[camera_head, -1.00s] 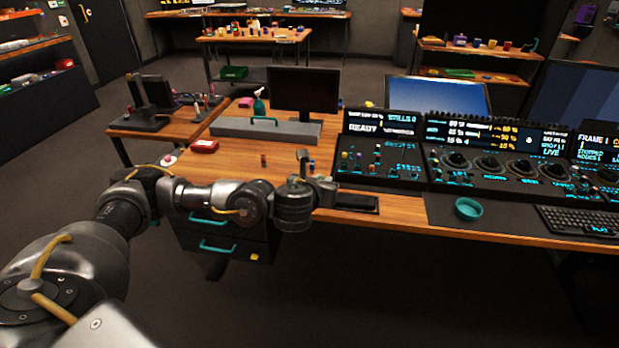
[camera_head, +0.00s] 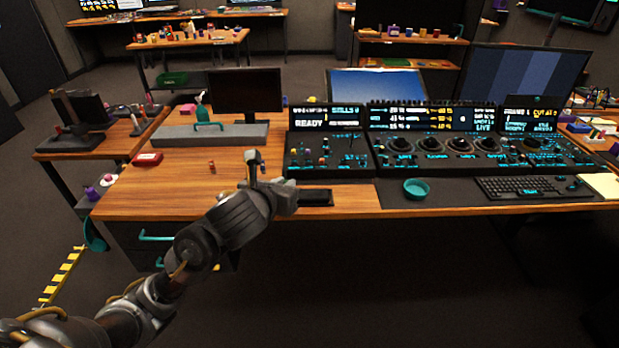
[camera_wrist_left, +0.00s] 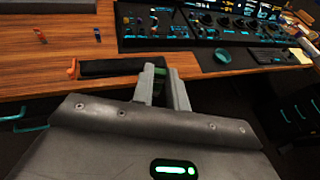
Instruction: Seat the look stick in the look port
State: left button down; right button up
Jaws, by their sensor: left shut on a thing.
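My left gripper (camera_head: 256,168) is over the wooden desk's front edge, in front of the panel. In the left wrist view its fingers (camera_wrist_left: 164,86) are shut on a small dark and green piece (camera_wrist_left: 160,73), mostly hidden between them; I cannot tell whether it is the look stick. The small control panel (camera_head: 330,152) with little coloured sticks stands beyond and to the right of the gripper; it also shows in the wrist view (camera_wrist_left: 155,22). I cannot make out which opening is the look port. My right gripper is not in view.
A black tray (camera_head: 316,197) lies at the desk's front edge, close to the gripper. A small red peg (camera_head: 212,167) stands left of it. A teal bowl (camera_head: 416,188) and a keyboard (camera_head: 530,187) are to the right.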

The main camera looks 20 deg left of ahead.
aim_at(362, 168)
jog(key=z, duration=0.7)
jog(key=k, duration=0.9)
jog(key=z, duration=0.9)
jog(key=k, duration=0.4)
jog(key=z, duration=0.5)
jog(key=i, duration=1.6)
jog(key=u, duration=0.25)
jog(key=i, duration=1.8)
jog(key=u, duration=1.2)
jog(key=i, duration=1.05)
jog(key=u, duration=1.55)
jog(key=i, duration=0.5)
jog(key=u, duration=0.3)
